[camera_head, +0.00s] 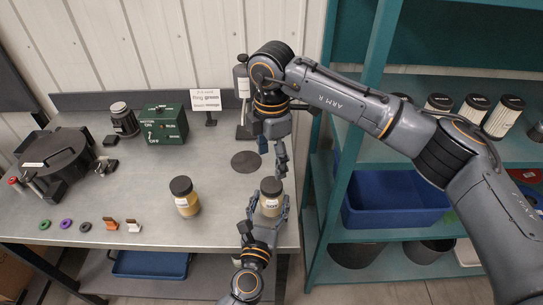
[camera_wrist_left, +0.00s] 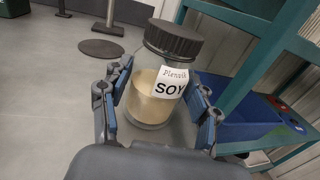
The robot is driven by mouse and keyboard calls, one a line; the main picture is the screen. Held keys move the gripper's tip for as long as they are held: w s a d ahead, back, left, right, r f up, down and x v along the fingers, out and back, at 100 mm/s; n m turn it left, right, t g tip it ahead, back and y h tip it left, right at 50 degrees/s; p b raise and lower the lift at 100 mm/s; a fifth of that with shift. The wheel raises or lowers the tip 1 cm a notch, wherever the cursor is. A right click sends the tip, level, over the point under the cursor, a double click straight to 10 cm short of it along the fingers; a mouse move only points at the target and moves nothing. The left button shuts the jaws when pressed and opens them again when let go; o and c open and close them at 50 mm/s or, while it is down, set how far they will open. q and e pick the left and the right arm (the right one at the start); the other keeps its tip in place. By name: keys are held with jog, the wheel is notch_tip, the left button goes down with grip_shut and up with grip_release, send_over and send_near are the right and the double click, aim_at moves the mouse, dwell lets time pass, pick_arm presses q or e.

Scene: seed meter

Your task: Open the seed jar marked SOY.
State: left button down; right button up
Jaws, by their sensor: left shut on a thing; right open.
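The seed jar marked SOY (camera_wrist_left: 152,95) fills the left wrist view, with a dark ribbed lid (camera_wrist_left: 173,39) on it and pale contents inside. It also shows in the head view (camera_head: 270,204), near the table's right front edge. My left gripper (camera_head: 267,209) is shut on the jar's glass body, one finger on each side, below the lid. My right gripper (camera_head: 281,166) is open just above and behind the lid (camera_head: 271,186), apart from it. The lid sits on the jar.
A second dark-lidded jar (camera_head: 187,204) stands left of the SOY jar. A green control box (camera_head: 163,125), a sign (camera_head: 206,100) and a dark round seed meter (camera_head: 54,157) stand further back and left. Small rings and clips lie along the front. A teal shelf (camera_head: 335,190) rises at right.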

aim_at(271, 185)
jog(key=shift+f+m, duration=0.25)
jog(key=shift+m, duration=0.25)
notch_tip(271, 185, down, 8)
jog(key=shift+r, duration=0.25)
jog(key=shift+c, duration=0.5)
